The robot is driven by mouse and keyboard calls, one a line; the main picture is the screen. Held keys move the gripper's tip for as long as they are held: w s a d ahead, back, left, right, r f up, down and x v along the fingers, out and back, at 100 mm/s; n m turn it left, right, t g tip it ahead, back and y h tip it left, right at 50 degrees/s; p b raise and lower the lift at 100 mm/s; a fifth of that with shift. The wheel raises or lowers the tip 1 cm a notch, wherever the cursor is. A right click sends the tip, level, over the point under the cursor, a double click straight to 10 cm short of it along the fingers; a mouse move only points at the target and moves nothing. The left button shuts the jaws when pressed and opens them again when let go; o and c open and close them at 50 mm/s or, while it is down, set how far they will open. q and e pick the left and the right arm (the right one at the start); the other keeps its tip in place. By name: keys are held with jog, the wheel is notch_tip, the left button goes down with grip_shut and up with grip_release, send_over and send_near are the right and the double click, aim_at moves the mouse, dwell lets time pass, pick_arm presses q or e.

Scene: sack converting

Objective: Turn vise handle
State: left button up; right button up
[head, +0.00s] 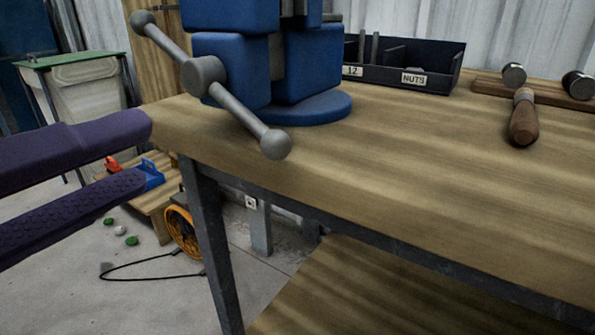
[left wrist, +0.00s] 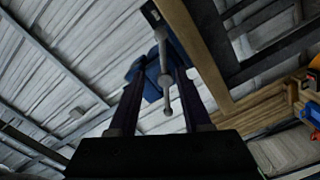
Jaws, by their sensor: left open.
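The blue vise (head: 232,62) stands on a round blue base on the wooden workbench (head: 430,160), near its left front corner. Its grey handle (head: 240,110) is a bar through a round hub, with a ball on each end. The bar slants from upper left to lower right, and its lower ball overhangs the front edge. My left gripper (head: 142,157) has two purple fingers, open and empty, left of the handle and apart from it. In the left wrist view the handle (left wrist: 166,82) and vise (left wrist: 151,78) show beyond and between the fingers (left wrist: 160,100). My right gripper is not in view.
A black bin labelled NUTS (head: 410,70) stands behind the vise. A wooden-handled hammer (head: 524,118) lies at the right. Below left are a low wooden stand (head: 150,205), an orange wheel (head: 183,232) and a black cable on the floor. The bench front is clear.

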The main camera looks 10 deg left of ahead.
aim_at(238, 120)
pick_arm(q)
jog(key=x, duration=1)
jog(key=shift+a+f, duration=0.2)
jog(key=shift+a, duration=0.05)
grip_shut()
dwell(1.3)
